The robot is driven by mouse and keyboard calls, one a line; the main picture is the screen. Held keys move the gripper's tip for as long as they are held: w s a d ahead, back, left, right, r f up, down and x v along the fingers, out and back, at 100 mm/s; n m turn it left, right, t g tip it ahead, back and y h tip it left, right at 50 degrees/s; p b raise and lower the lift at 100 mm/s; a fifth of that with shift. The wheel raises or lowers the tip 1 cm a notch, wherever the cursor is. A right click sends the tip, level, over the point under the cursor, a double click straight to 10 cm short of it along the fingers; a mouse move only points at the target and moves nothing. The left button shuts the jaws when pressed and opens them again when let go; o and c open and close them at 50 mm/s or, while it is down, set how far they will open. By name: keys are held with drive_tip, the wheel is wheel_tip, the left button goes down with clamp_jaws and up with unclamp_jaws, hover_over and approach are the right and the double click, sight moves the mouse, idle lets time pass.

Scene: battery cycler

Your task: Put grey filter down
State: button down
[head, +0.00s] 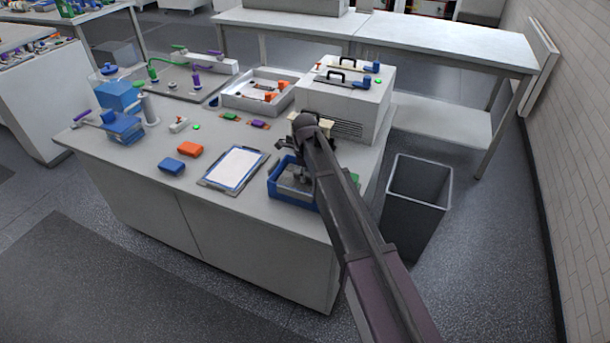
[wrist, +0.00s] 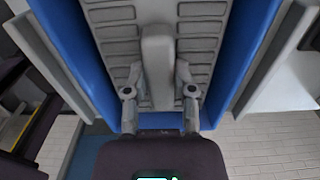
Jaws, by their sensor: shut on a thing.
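The grey filter (wrist: 205,45) is a ribbed panel with an upright handle in its middle, seen in the wrist view. My gripper (wrist: 158,72) has a finger on each side of the handle and is shut on it. Blue walls flank the filter on both sides. In the head view, my gripper (head: 297,160) is over a blue open tray (head: 291,203) at the bench's right front corner. My arm hides part of the tray. I cannot tell whether the filter rests on the tray's floor.
A white sheet in a dark frame (head: 233,169) lies left of the tray, with orange (head: 190,149) and blue (head: 172,166) blocks beyond. A white box with black handles (head: 345,95) stands behind. A grey bin (head: 415,210) stands on the floor at right.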

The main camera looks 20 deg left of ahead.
drive_tip(key=shift+r+p, duration=4.4)
drive_tip(key=shift+r, duration=0.25)
wheel_tip(320, 180, up, 16)
drive_tip(key=p, duration=1.6)
drive_tip(key=shift+r, duration=0.15)
drive_tip(key=shift+s, duration=0.1)
